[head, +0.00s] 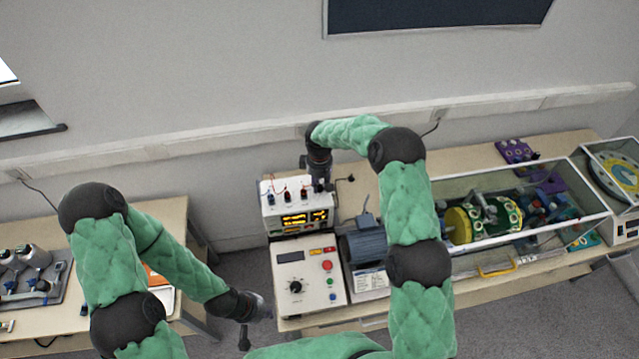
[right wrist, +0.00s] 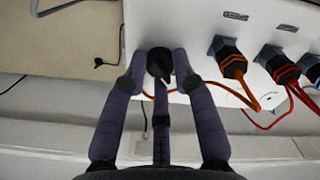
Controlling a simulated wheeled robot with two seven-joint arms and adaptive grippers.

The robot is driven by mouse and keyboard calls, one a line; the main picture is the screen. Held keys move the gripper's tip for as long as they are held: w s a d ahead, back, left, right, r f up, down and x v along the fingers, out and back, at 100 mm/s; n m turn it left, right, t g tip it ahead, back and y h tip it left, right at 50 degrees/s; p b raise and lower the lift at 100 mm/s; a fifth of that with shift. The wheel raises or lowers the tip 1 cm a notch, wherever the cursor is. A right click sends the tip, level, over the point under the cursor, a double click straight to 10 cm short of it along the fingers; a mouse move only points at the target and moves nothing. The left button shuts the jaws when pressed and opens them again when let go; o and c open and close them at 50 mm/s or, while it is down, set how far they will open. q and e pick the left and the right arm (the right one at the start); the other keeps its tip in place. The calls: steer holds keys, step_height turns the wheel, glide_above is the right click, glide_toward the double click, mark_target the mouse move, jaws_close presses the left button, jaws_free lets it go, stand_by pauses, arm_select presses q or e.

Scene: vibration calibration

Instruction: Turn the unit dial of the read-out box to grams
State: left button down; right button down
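The read-out box (head: 297,218) is white with an orange lit display and stands at the back of the bench. A row of cable plugs runs along its sloped upper face. My right gripper (head: 319,182) is at the right end of that row and hides the dial there in the head view. In the right wrist view, the black unit dial (right wrist: 160,63) sits between the tips of my right gripper (right wrist: 160,66), with fingers close against both sides. The dial's markings cannot be read. My left gripper (head: 258,308) hangs low beside the bench's left edge, apart from the box; its fingers are unclear.
A white control box (head: 308,276) with a black knob and coloured buttons is in front of the read-out box. A motor (head: 364,243) and a clear-covered rotor rig (head: 490,219) stand to the right. Orange and red cables (right wrist: 232,88) run close beside my right gripper.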

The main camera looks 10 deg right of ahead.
steer(key=shift+f+m+b, duration=0.1)
steer(key=shift+m+b, duration=0.3)
steer(key=shift+b, duration=0.3)
steer(key=m+b, duration=0.4)
steer(key=shift+f+b, duration=0.15)
steer(key=shift+b, duration=0.25)
steer(key=shift+m+b, duration=0.75)
steer(key=shift+m, duration=0.15)
steer(key=m+b, duration=0.3)
steer(key=m, duration=0.1)
steer(key=shift+r+m+b, duration=0.15)
steer(key=shift+m+b, duration=0.3)
steer(key=shift+m, duration=0.9)
steer(key=shift+r+m+b, duration=0.1)
steer(key=shift+m+b, duration=0.35)
steer(key=shift+m, duration=0.9)
steer(key=c, duration=1)
jaws_free()
